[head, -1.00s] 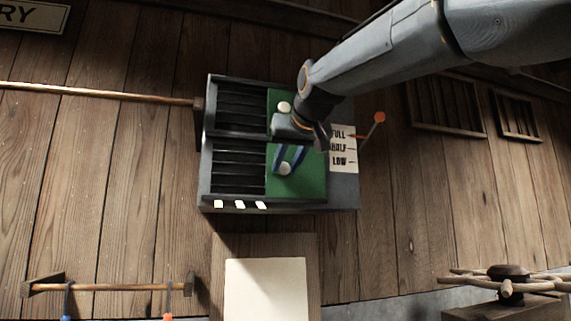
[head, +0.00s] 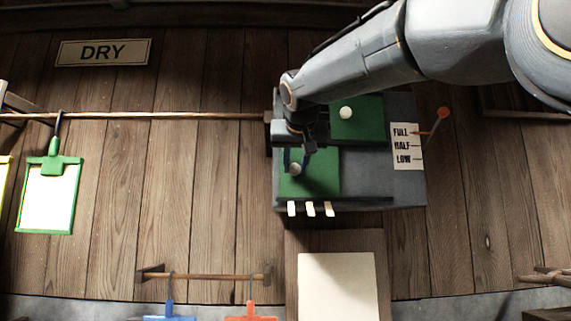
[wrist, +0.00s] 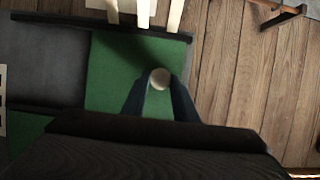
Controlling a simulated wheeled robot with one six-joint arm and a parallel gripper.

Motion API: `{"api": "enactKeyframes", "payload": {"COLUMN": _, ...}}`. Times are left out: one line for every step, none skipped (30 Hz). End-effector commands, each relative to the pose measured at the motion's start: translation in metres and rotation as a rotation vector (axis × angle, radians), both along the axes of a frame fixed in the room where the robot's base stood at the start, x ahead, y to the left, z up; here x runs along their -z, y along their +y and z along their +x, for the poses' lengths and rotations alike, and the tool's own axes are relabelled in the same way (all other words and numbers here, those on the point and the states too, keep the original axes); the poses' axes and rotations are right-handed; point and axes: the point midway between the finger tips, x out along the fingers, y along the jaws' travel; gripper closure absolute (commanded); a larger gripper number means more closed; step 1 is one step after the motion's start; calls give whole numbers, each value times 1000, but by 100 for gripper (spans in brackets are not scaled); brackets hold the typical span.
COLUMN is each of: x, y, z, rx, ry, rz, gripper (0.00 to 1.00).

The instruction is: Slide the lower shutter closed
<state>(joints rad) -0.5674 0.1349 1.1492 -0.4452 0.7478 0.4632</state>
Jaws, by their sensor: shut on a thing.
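The lower shutter (head: 325,175) is a green panel with a round pale knob (head: 295,170). It lies at the left end of the lower row of the grey box (head: 375,185), and no lower slats show there. Bare grey box face shows to its right. My gripper (head: 297,161) is shut on the knob. In the wrist view the two fingers (wrist: 160,92) sit on either side of the knob (wrist: 160,79), over the green panel (wrist: 108,75). The upper shutter (head: 370,122), also green with a knob (head: 346,113), is at the right of its row; my arm hides the upper slats.
White tabs (head: 310,209) stick out below the box. A rod (head: 180,116) runs left, with a green clip frame (head: 50,195) hanging. A pale board (head: 337,285) is below.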

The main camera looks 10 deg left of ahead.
Motion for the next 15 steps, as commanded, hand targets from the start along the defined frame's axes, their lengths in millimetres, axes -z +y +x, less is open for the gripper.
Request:
{"api": "enactKeyframes", "payload": {"x": 2, "y": -1, "z": 2, "rx": 8, "ry": 4, "rz": -1, "gripper": 100}}
{"api": "enactKeyframes", "payload": {"x": 2, "y": -2, "z": 2, "rx": 12, "ry": 4, "rz": -1, "gripper": 100}}
{"api": "enactKeyframes", "payload": {"x": 1, "y": -3, "z": 3, "rx": 16, "ry": 4, "rz": 0, "gripper": 100}}
{"api": "enactKeyframes", "payload": {"x": 1, "y": -3, "z": 3, "rx": 17, "ry": 4, "rz": 0, "gripper": 100}}
{"api": "enactKeyframes", "payload": {"x": 1, "y": -3, "z": 3, "rx": 18, "ry": 4, "rz": 0, "gripper": 100}}
{"api": "enactKeyframes", "payload": {"x": 1, "y": -3, "z": 3, "rx": 19, "ry": 4, "rz": 0, "gripper": 100}}
{"api": "enactKeyframes", "payload": {"x": 1, "y": -3, "z": 3, "rx": 18, "ry": 4, "rz": 0, "gripper": 100}}
{"api": "enactKeyframes", "payload": {"x": 1, "y": -2, "z": 3, "rx": 17, "ry": 4, "rz": -1, "gripper": 100}}
{"api": "enactKeyframes", "payload": {"x": 1, "y": -2, "z": 3, "rx": 17, "ry": 4, "rz": 0, "gripper": 100}}
{"api": "enactKeyframes", "payload": {"x": 1, "y": -1, "z": 3, "rx": 16, "ry": 4, "rz": 0, "gripper": 100}}
{"api": "enactKeyframes", "payload": {"x": 1, "y": -1, "z": 3, "rx": 15, "ry": 4, "rz": 0, "gripper": 100}}
{"api": "enactKeyframes", "payload": {"x": 1, "y": -1, "z": 2, "rx": 14, "ry": 4, "rz": 0, "gripper": 100}}
{"api": "enactKeyframes", "payload": {"x": 1, "y": 0, "z": 2, "rx": 13, "ry": 4, "rz": 0, "gripper": 100}}
{"api": "enactKeyframes", "payload": {"x": 1, "y": 0, "z": 2, "rx": 12, "ry": 4, "rz": 0, "gripper": 100}}
{"api": "enactKeyframes", "payload": {"x": 1, "y": 1, "z": 2, "rx": 12, "ry": 4, "rz": 0, "gripper": 67}}
